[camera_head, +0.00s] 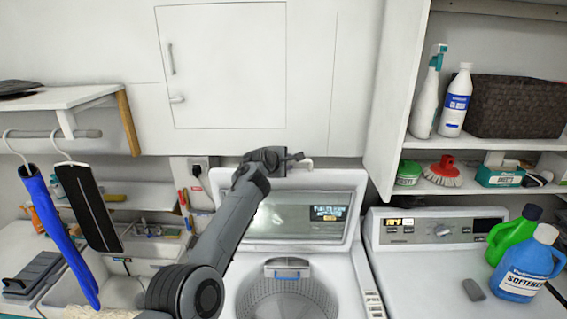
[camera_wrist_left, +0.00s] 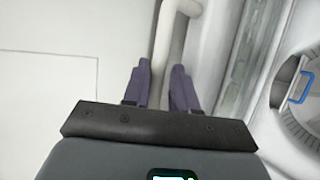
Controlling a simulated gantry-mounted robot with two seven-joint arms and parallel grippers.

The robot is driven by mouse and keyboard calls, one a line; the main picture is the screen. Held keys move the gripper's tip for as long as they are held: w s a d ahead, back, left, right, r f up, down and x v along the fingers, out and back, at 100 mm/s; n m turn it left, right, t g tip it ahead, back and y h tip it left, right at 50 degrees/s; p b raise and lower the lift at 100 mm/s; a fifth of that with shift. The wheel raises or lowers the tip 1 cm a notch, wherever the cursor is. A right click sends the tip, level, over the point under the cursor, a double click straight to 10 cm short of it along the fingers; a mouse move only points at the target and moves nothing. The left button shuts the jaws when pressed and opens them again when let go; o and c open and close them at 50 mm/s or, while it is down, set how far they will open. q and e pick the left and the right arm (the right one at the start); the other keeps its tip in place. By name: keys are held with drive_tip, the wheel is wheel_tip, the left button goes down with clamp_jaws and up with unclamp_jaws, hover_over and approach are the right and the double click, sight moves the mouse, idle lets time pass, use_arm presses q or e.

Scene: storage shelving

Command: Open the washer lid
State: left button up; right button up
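The washer (camera_head: 352,283) is at bottom centre in the head view, with its drum (camera_head: 287,296) exposed. Its lid (camera_head: 357,205), with a dark window, stands raised at the back of the opening. My left arm reaches across the lid's left side, and its gripper (camera_head: 295,158) is beside the lid's top edge, pointing right. My right gripper is in neither view.
A dryer (camera_head: 420,258) stands at right with a green bottle (camera_head: 512,236) and a blue softener bottle (camera_head: 527,268) on top. Shelves above hold bottles, a dark basket (camera_head: 517,106) and brushes. Hangers (camera_head: 88,205) and a sink are at left.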

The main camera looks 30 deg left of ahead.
use_arm(q)
drive_tip(key=shift+f, duration=0.1)
drive_tip(key=b+v, duration=0.6)
drive_tip(key=v, duration=0.4)
drive_tip(key=shift+s+r, duration=0.2)
drive_tip(key=shift+s, duration=0.15)
